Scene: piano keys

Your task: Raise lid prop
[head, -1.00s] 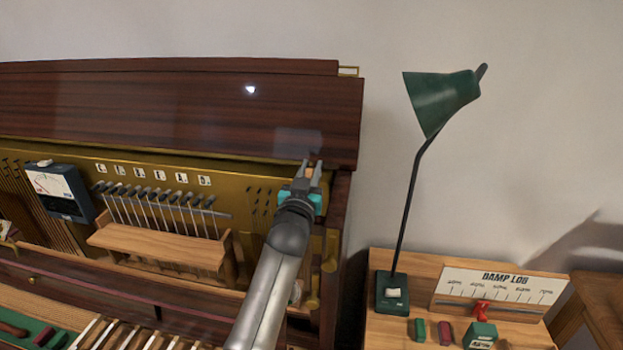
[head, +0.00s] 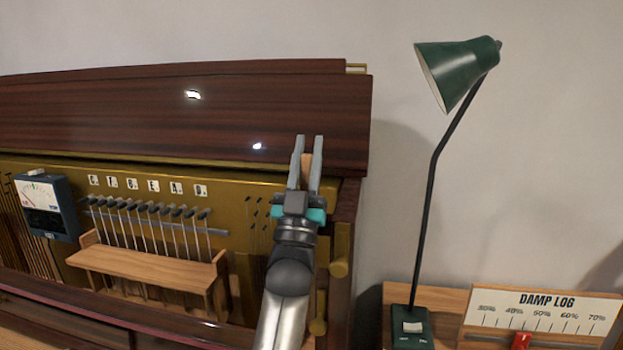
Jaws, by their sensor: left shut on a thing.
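The piano lid (head: 120,118) is a dark, glossy wooden panel lying across the top of the upright piano. My left gripper (head: 308,142) is in front of the lid's right end, pointing up in the picture. Its fingers are shut on a small orange-brown wooden piece (head: 307,166), which looks like the lid prop. Only a short part of this piece shows between the fingers; its lower end is hidden by the gripper. I cannot tell whether it touches the lid. My right gripper is out of view.
Inside the open piano front are a row of hammers (head: 150,209), a wooden rail (head: 140,264) and a blue meter (head: 47,207). A green desk lamp (head: 457,70) and a DAMP LOG board (head: 545,310) stand at the right. Bare wall lies between lid and lamp.

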